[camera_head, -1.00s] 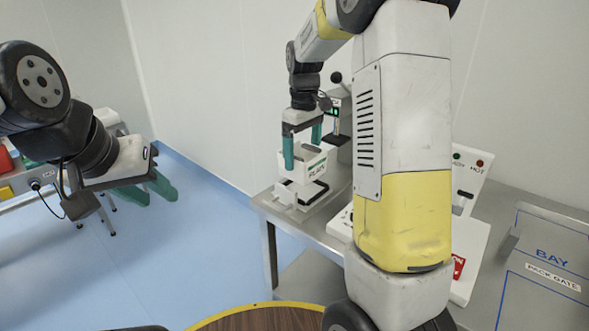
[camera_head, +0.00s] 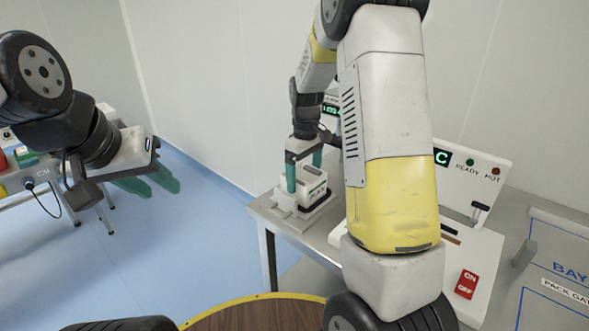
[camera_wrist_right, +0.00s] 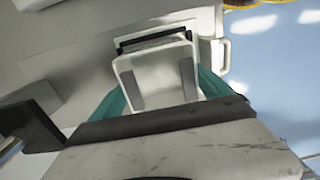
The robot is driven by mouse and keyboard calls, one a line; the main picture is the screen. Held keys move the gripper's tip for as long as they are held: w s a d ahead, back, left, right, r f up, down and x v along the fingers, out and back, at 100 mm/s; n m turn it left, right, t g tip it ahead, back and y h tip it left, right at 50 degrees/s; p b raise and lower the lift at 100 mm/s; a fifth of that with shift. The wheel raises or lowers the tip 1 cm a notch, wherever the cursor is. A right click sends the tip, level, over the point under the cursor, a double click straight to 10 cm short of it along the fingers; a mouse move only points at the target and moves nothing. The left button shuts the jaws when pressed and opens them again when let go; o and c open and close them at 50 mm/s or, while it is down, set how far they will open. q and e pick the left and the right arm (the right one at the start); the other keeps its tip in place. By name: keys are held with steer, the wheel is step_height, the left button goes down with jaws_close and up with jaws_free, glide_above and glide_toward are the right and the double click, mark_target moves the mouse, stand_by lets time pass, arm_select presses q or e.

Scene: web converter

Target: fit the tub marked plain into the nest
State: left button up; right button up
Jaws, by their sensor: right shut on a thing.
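The white tub (camera_head: 313,181) is between the teal fingers of my right gripper (camera_head: 304,172), which is shut on it. In the right wrist view the tub (camera_wrist_right: 158,80) is open-topped, and the gripper's fingers (camera_wrist_right: 162,98) are at its two sides. The tub is low over the white fixture with the nest (camera_head: 287,208). In the wrist view the dark edge of the nest (camera_wrist_right: 126,44) shows just past the tub's rim. I cannot tell whether the tub is fully seated. My left gripper (camera_head: 150,180) is open and empty, far from the fixture.
The fixture stands at the left corner of a steel table (camera_head: 262,210). A white machine (camera_head: 478,160) with READY and HOT lamps and a red ON/OFF switch (camera_head: 466,284) is to the right. A blue-outlined bay (camera_head: 560,250) lies at the far right. My right arm blocks the middle.

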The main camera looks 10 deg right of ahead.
steer(key=shift+f, duration=0.3)
steer(key=o, duration=1.1)
step_height(320, 180, up, 12)
steer(key=shift+r, duration=0.15)
steer(key=shift+s, duration=0.1)
